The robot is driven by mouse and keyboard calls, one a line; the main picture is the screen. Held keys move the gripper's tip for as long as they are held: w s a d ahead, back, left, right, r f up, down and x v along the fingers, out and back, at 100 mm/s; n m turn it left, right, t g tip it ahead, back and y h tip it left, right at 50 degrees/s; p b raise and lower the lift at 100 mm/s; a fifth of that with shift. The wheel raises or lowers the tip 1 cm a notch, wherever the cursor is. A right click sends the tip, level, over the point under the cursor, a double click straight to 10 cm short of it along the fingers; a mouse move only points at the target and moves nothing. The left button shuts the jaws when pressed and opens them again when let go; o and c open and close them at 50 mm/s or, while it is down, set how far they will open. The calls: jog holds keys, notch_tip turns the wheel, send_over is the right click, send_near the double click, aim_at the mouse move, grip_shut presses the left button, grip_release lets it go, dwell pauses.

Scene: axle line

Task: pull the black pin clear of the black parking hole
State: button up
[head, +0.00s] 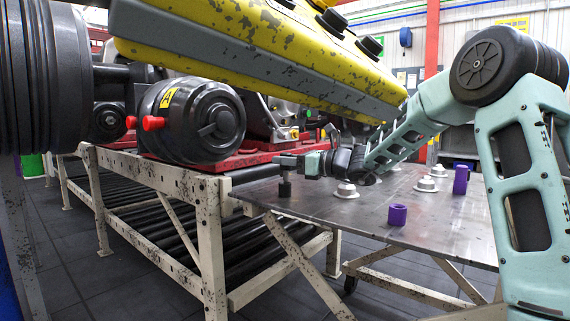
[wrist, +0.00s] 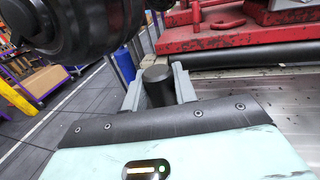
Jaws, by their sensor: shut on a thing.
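A black pin (head: 285,174) stands upright near the left edge of the metal table, below my gripper (head: 284,161) in the head view. A wider black piece, which looks like the black parking hole (head: 285,190), is directly under it on the table. I cannot tell how much of the pin is inside it. In the wrist view, the round black top of the pin (wrist: 157,76) sits between the two grey fingers of my gripper (wrist: 158,88), which are shut on it. The hole is hidden in that view.
The metal table (head: 325,208) also carries white flanged holders (head: 346,190), a short purple ring (head: 397,215) and a taller purple cylinder (head: 461,180). A red pallet with a black motor (head: 200,120) stands left. A yellow beam (head: 260,50) hangs above.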

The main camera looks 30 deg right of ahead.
jog(key=p+v, duration=0.4)
jog(key=v, duration=1.3)
jog(key=shift+s+d+f+p, duration=0.15)
jog(key=shift+s+d+p, duration=0.05)
jog(key=shift+s+p, duration=0.15)
jog(key=shift+w, duration=0.1)
notch_tip(320, 180, up, 5)
jog(key=p, duration=0.5)
jog(key=shift+f, duration=0.15)
jog(key=shift+f, duration=0.1)
